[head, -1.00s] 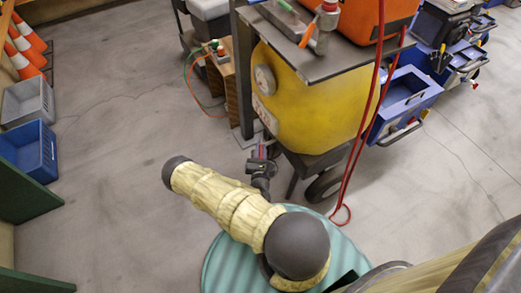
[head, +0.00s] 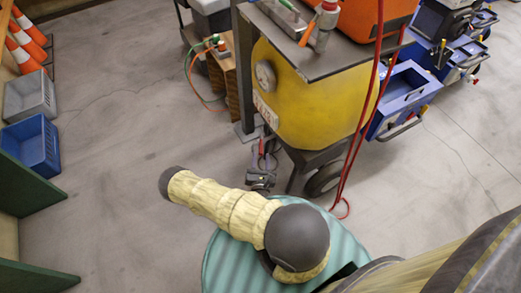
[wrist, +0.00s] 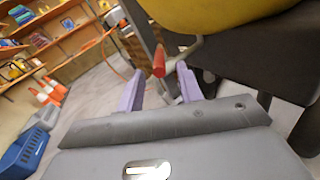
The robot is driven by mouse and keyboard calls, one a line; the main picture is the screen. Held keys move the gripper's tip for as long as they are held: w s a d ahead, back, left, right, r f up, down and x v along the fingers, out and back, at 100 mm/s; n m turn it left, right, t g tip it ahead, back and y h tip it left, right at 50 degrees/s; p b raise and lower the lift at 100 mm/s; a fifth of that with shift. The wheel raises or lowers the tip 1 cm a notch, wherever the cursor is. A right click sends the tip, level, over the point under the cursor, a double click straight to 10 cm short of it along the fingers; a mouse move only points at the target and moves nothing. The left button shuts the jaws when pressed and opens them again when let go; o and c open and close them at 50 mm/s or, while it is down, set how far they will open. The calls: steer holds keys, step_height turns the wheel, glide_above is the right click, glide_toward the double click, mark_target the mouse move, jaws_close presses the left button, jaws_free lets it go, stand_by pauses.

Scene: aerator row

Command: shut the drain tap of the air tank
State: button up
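The yellow air tank (head: 310,100) stands under a dark bench top in the head view. Its underside (wrist: 220,12) fills the top of the wrist view. A red tap handle (wrist: 159,62) shows below the tank in the wrist view, near a thin pale pipe. My gripper (wrist: 160,85) has two purple fingers spread apart, with nothing held. The handle appears in the gap between the fingers, seemingly just beyond their tips; contact cannot be told.
A dark wheel (head: 324,180) and red hoses (head: 362,130) are right of my gripper. A wooden box (head: 222,80) with cables stands behind left. Blue and grey crates (head: 32,145) and traffic cones (head: 28,45) line the left. The floor between is clear.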

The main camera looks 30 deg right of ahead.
steer(key=shift+s+a, duration=0.2)
steer(key=shift+s, duration=0.1)
steer(key=shift+c, duration=0.3)
